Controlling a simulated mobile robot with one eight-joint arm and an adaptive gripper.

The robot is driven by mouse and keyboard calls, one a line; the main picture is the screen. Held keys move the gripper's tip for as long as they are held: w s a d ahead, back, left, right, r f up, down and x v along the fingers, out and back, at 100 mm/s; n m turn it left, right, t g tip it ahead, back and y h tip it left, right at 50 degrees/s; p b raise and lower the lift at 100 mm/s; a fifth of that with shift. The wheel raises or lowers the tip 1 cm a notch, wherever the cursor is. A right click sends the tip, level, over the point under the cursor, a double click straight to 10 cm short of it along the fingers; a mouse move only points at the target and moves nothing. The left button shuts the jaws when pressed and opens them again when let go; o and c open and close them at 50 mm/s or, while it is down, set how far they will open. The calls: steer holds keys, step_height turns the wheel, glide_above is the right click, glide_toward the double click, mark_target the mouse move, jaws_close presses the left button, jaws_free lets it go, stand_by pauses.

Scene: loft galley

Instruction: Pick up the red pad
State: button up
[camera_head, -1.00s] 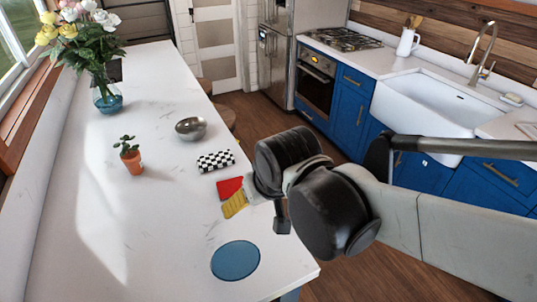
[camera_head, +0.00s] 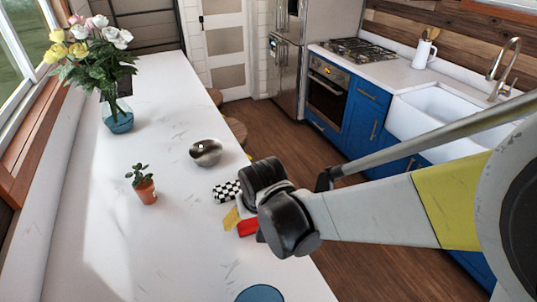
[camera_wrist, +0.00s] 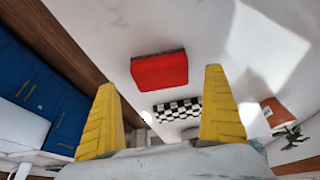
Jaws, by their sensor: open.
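The red pad (camera_head: 248,227) lies flat on the white counter (camera_head: 170,240), near its right edge. In the head view my gripper (camera_head: 233,217) is over the pad and hides part of it; a yellow finger shows beside the pad. In the wrist view the whole red pad (camera_wrist: 160,71) shows ahead of and between my two yellow fingers (camera_wrist: 160,80). The fingers are spread wide with nothing between them. The pad looks apart from the fingers.
A black-and-white checkered block (camera_head: 226,191) lies close beyond the pad. A metal bowl (camera_head: 206,152), a potted plant (camera_head: 146,190) and a flower vase (camera_head: 117,116) stand farther back. A blue disc (camera_head: 261,293) lies nearer.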

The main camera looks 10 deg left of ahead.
mark_target(252, 220)
steer(key=x, duration=0.3)
steer(key=shift+a+f+b, duration=0.15)
steer(key=shift+f+b, duration=0.15)
steer(key=shift+b, duration=0.1)
steer(key=c, duration=0.9)
steer(key=shift+r, duration=0.1)
steer(key=shift+c, duration=0.2)
steer(key=shift+r+p, duration=0.3)
steer(key=shift+r, duration=0.2)
step_height(252, 220, up, 3)
steer(key=shift+p, duration=0.45)
steer(key=d+r+p, duration=0.2)
steer(key=d+r, duration=0.5)
steer(key=d, duration=0.4)
steer(key=shift+w+d, duration=0.35)
steer(key=shift+w, duration=0.1)
